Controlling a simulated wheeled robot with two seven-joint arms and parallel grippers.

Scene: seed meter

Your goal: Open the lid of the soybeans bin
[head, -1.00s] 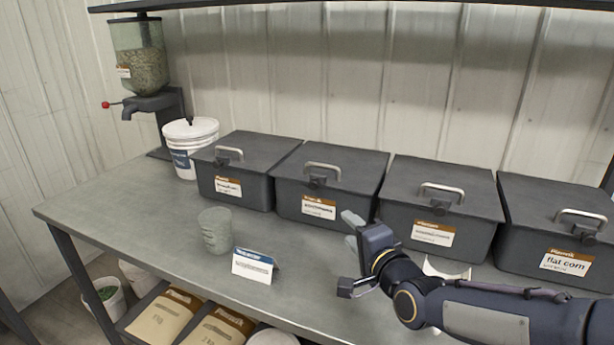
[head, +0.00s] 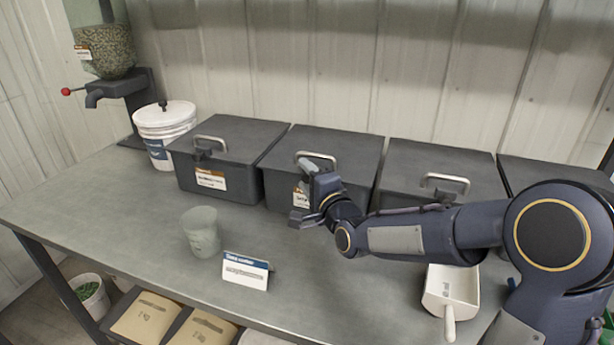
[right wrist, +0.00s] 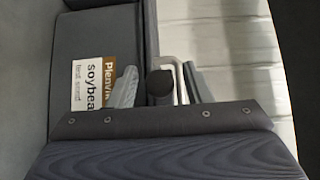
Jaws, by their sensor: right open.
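The soybeans bin (head: 283,178) is the dark grey lidded box second from the left on the bench. Its label (right wrist: 92,78) reads "soybea…" in the right wrist view. The lid (head: 345,148) lies closed, with a silver bar handle (head: 322,156) near its front edge. My right gripper (head: 307,168) is at the front of this bin, by the handle. In the right wrist view, its open fingers (right wrist: 160,88) stand on either side of the handle and its dark mount, not visibly clamped. My right wrist hides part of the bin's front. My left gripper is not in view.
Similar closed bins stand to the left (head: 222,170) and right (head: 400,185). A white scoop (head: 452,292) lies below my right arm. A translucent cup (head: 201,232) and small sign card (head: 246,270) stand on the bench (head: 120,215). A white bucket (head: 163,122) is far left.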

